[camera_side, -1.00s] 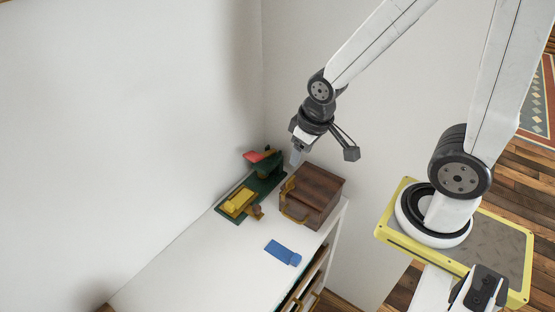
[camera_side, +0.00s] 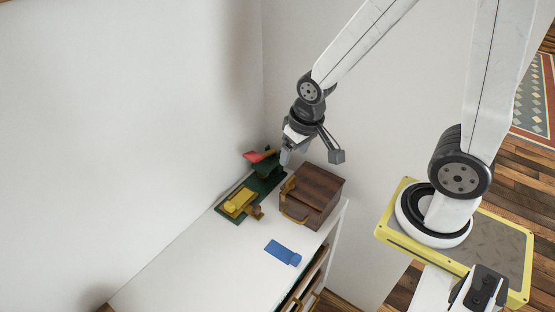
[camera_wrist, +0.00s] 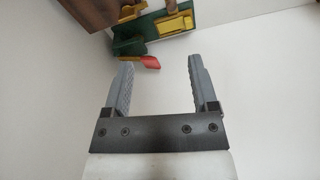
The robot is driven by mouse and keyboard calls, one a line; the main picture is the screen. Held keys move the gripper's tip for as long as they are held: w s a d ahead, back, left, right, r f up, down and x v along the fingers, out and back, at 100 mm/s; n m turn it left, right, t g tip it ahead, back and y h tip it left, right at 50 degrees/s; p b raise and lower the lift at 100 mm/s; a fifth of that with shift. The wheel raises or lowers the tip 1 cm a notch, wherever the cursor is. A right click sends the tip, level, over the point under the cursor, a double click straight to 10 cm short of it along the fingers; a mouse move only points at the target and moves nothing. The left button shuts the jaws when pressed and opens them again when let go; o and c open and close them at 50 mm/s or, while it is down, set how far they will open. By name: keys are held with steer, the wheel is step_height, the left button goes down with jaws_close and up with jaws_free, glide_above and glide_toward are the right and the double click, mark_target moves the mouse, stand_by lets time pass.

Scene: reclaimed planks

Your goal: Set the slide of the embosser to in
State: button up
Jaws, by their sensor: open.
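The embosser (camera_side: 250,190) is a dark green device with a red lever (camera_side: 258,155), standing at the back of the white top against the wall. A yellow slide (camera_side: 239,201) sits on its base toward the front left. In the wrist view the embosser (camera_wrist: 129,31) is at the top, with its yellow slide (camera_wrist: 174,23) and the red lever end (camera_wrist: 150,62). My gripper (camera_side: 285,160) is above and beside the embosser's rear, to the right of the red lever. In the wrist view my gripper (camera_wrist: 158,68) has its two fingers wide apart with nothing between them.
A brown wooden box (camera_side: 318,190) with a yellow handle stands close to the right of the embosser. A blue object (camera_side: 283,252) lies near the front edge of the white top (camera_side: 200,265). The left part of the top is clear. Walls rise behind.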

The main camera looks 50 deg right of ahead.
steer(key=w+f+m+g, duration=0.1)
steer(key=w+f+m, duration=0.6)
steer(key=m, duration=0.2)
steer(key=m+g, duration=0.1)
steer(key=m, duration=0.9)
glide_toward(257, 207)
steer(key=shift+w+a+f+m, duration=0.1)
steer(key=shift+w+f+m, duration=0.05)
steer(key=shift+f+m, duration=0.6)
steer(key=shift+f, duration=3.8)
steer(key=shift+c, duration=0.2)
jaws_close()
